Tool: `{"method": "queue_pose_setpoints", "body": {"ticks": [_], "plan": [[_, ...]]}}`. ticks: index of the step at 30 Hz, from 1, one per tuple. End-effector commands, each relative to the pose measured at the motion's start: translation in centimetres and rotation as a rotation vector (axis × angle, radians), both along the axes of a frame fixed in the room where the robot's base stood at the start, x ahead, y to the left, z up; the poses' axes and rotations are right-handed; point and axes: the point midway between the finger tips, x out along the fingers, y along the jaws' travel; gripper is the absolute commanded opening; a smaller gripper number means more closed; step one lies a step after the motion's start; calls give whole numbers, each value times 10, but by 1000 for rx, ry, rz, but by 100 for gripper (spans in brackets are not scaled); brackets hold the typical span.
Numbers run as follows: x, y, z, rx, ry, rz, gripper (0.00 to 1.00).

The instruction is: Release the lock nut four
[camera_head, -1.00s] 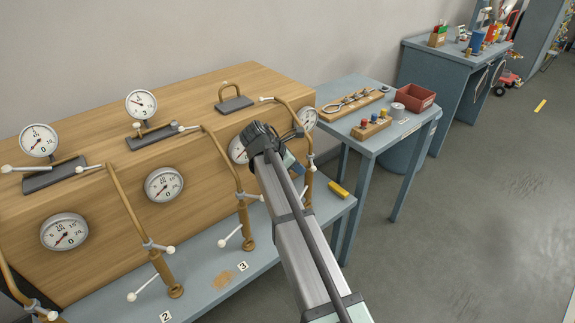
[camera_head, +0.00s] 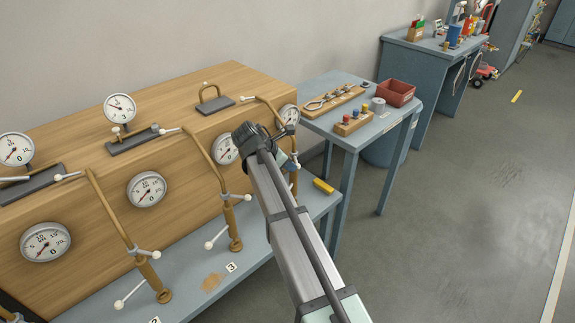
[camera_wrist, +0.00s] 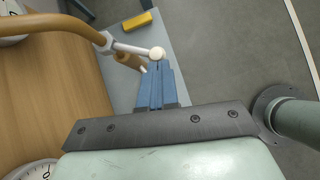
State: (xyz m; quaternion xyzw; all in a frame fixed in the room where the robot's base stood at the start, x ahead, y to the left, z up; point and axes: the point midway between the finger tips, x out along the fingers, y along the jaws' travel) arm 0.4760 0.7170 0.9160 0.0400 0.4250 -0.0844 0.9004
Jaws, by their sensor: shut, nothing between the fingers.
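The fourth brown pipe (camera_head: 270,112) is at the right end of the wooden board, and my arm covers much of it in the head view. In the wrist view, the pipe (camera_wrist: 62,24) comes in from the upper left to a light-coloured nut (camera_wrist: 104,42). A metal lever (camera_wrist: 130,48) with a white ball end (camera_wrist: 157,53) sticks out of the nut to the right. My gripper (camera_wrist: 157,68) is shut and empty, its blue fingertips right at the ball. I cannot tell whether they touch. My gripper (camera_head: 291,161) is partly hidden in the head view.
A yellow block (camera_head: 323,186) lies on the lower blue bench. Pipe three (camera_head: 231,215), with its own white-ended levers, stands to the left of my arm. The side table (camera_head: 352,148) to the right holds a red bin (camera_head: 397,94) and racks.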

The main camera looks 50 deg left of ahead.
Motion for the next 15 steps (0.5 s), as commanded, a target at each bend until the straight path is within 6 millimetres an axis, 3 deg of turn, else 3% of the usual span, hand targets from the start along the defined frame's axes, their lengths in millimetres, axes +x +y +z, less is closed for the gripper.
{"method": "queue_pose_setpoints", "body": {"ticks": [15], "plan": [[9,-15,0,1,0,156,0]]}}
